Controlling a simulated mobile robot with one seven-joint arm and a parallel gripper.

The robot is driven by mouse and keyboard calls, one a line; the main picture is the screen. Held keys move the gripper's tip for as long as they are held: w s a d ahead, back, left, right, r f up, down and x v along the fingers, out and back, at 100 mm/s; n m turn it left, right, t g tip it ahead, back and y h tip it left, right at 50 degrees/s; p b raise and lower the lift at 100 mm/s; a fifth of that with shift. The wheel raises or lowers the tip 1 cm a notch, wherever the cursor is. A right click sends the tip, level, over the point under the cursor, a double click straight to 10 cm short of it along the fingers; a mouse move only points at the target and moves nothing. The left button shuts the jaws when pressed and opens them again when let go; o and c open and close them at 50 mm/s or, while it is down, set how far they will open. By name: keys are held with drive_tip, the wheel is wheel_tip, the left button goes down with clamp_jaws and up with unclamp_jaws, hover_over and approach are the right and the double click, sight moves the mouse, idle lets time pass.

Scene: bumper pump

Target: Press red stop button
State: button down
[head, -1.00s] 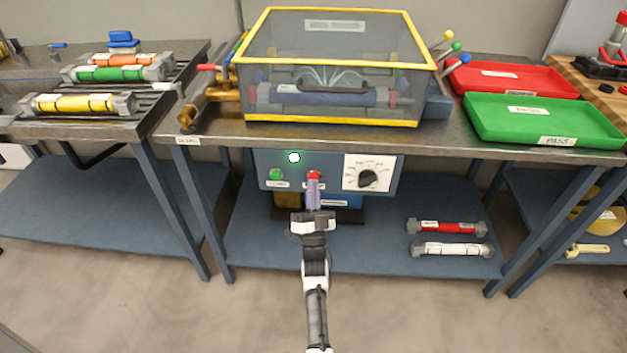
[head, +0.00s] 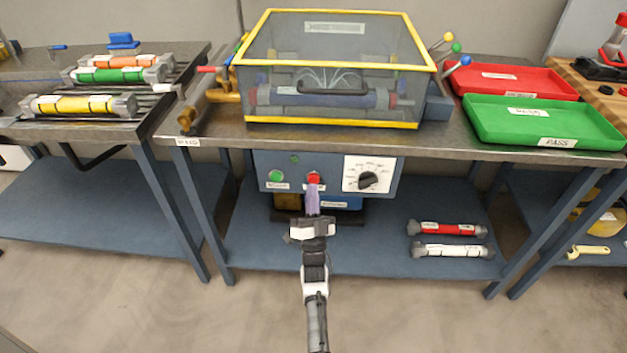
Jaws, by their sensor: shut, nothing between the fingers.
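The red stop button (head: 314,178) is on the front of the blue-grey control panel (head: 328,163) under the middle bench. My gripper (head: 313,190) points up at the panel from below. Its purple fingers are together and empty. The tips are just below the red button in the picture and overlap its lower edge; I cannot tell whether they touch it. A green button (head: 276,176) is to the left on the panel. A small lamp (head: 294,159) above them is dark green and unlit.
A black dial (head: 368,179) on a white plate is right of the button. A clear yellow-framed guard box (head: 335,75) stands on the bench above. Red (head: 447,228) and white (head: 452,250) cylinders lie on the lower shelf. The floor around my arm is clear.

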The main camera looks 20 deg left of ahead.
drive_tip(key=shift+s, duration=0.15)
drive_tip(key=s, duration=0.1)
drive_tip(key=s+d+p, duration=0.1)
drive_tip(key=s, duration=0.2)
drive_tip(key=shift+s+d, duration=0.25)
drive_tip(key=shift+s, duration=0.15)
idle(0.8)
